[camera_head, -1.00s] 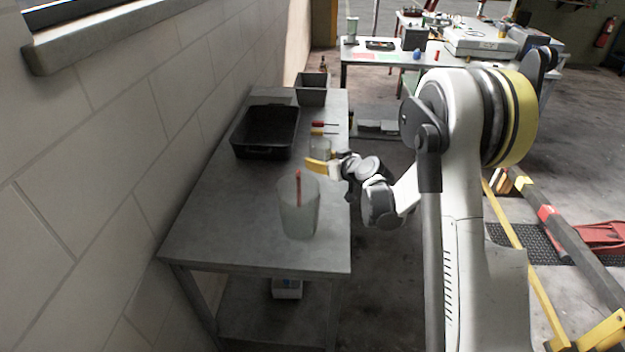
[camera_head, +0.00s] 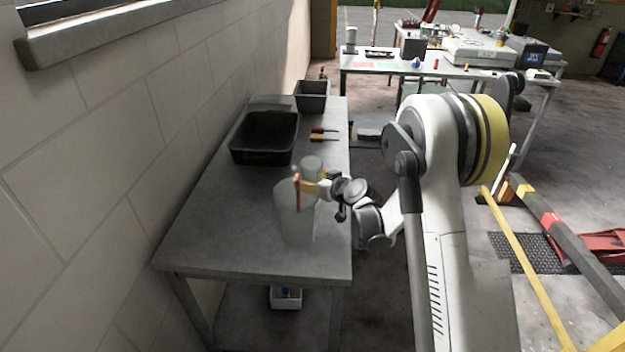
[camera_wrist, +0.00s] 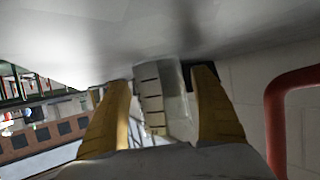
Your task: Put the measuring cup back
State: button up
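The measuring cup (camera_head: 312,164) is a small clear cup, seen in the head view just behind my gripper (camera_head: 308,188) above the workbench. In the wrist view the cup (camera_wrist: 152,100), with dark scale marks, fills the gap between my yellow fingers (camera_wrist: 162,85). My gripper appears shut on it. The cup's lower part is hidden in the head view. A larger translucent container (camera_head: 295,222) with a red upright piece (camera_head: 298,190) stands close in front of my fingers. A red bar (camera_wrist: 275,110) shows close by at the right in the wrist view.
The grey bench (camera_head: 225,225) runs along the block wall. A black tray (camera_head: 262,153) and a smaller dark bin (camera_head: 312,104) are farther back. Screwdrivers (camera_head: 322,131) lie at the right edge. The bench's near left part is clear.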

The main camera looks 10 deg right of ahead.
jog(key=shift+r, duration=0.2)
jog(key=p+v, duration=0.3)
jog(key=v, duration=0.8)
jog(key=shift+d, duration=0.1)
jog(key=shift+s+d+r+p, duration=0.2)
jog(key=shift+s+p, duration=0.15)
jog(key=shift+s, duration=0.15)
